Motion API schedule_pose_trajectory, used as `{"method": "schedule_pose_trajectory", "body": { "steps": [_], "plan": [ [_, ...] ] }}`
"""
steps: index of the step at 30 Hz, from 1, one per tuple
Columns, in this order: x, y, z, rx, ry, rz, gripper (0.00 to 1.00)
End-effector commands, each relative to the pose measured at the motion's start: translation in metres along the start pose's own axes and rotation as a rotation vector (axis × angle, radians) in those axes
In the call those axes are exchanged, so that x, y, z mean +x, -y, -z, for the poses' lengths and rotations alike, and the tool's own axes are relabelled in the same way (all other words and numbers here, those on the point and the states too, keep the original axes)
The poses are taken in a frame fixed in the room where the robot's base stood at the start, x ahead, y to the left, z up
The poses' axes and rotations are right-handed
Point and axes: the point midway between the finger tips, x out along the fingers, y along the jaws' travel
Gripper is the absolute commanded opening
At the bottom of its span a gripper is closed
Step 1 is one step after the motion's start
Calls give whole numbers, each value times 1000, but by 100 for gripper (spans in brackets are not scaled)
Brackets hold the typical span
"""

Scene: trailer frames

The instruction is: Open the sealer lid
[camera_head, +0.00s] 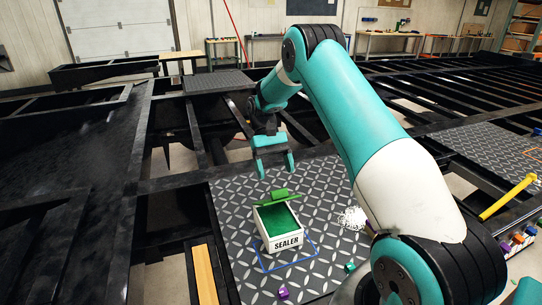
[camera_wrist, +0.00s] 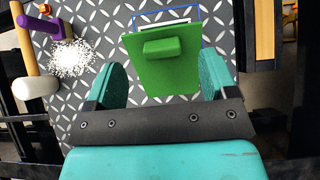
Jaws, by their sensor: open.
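The sealer box (camera_head: 283,242) is white, labelled SEALER, and stands upright on the patterned metal plate. Its green lid (camera_head: 267,202) is raised at the far edge and tilted back, so green shows inside the box. The lid's green handle (camera_head: 281,193) sticks out toward my gripper. My gripper (camera_head: 276,169) is open and empty, just beyond and above the handle, fingers pointing down. In the wrist view the lid (camera_wrist: 180,75) and handle (camera_wrist: 162,48) lie ahead of and between my gripper's fingers (camera_wrist: 163,68), not visibly touching them. The lid hides most of the box there.
A blue outline (camera_head: 314,246) surrounds the box on the plate (camera_head: 235,235). A white pile (camera_head: 352,218) lies to the right, with a purple-handled tool (camera_wrist: 25,40) near it. Small purple (camera_head: 283,293) and green pieces lie in front. Black trailer beams with gaps surround the plate.

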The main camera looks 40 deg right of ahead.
Motion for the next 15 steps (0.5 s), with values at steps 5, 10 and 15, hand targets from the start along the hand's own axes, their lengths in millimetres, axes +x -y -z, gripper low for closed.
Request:
{"method": "schedule_pose_trajectory", "body": {
  "steps": [5, 10, 15],
  "plan": [
    [-35, 0, -6, -1, 2, 2, 79],
    [-50, 0, -6, 0, 2, 1, 79],
    [-61, 0, -6, 2, 2, 0, 79]
  ]
}}
